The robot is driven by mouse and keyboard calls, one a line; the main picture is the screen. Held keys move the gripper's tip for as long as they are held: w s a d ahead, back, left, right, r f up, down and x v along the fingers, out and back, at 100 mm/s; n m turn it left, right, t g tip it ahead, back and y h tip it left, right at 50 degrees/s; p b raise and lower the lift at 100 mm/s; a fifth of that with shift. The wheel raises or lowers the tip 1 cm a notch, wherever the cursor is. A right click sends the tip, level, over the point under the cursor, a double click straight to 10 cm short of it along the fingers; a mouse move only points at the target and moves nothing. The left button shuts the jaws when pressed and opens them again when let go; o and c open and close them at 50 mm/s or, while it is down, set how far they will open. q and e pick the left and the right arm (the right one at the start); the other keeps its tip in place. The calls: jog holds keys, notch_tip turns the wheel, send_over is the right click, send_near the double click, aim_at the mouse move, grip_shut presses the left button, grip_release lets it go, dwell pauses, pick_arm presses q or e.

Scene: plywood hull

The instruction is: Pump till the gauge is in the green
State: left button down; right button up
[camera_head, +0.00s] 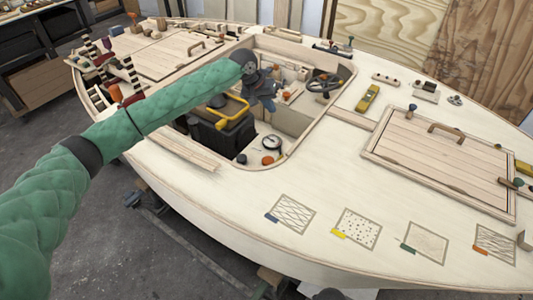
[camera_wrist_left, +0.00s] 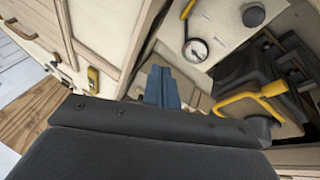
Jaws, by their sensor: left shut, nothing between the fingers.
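The pump looks like a black box (camera_head: 222,142) with a yellow handle (camera_head: 232,118), standing in the open cockpit well. In the left wrist view the yellow handle (camera_wrist_left: 248,98) is to the right of my fingers. A round gauge (camera_head: 272,143) with a white face and dark rim sits by the pump; it also shows in the left wrist view (camera_wrist_left: 196,50). Its needle and colour zones are too small to read. My left gripper (camera_head: 264,104) is shut and empty, beyond the handle and apart from it. Its blue fingers (camera_wrist_left: 163,87) show in the wrist view. My right gripper is out of view.
The well's pale wooden rim (camera_head: 285,158) surrounds the pump area. A steering wheel (camera_head: 324,83) is at the well's far right. An orange-brown knob (camera_head: 267,160) is near the gauge. A slatted hatch (camera_head: 440,165) lies to the right. The near deck is mostly clear around patterned squares.

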pick_arm(q)
jog(key=s+a+f+m+g+y, duration=0.1)
jog(key=s+m, duration=0.1)
jog(key=m, duration=0.8)
jog(key=s+a+f+m+g+y, duration=0.1)
jog(key=s+a+m+g, duration=0.1)
jog(key=m, duration=0.9)
jog(key=shift+s+a+f+g, duration=0.2)
jog(key=shift+s+g, duration=0.1)
jog(key=shift+s, duration=0.45)
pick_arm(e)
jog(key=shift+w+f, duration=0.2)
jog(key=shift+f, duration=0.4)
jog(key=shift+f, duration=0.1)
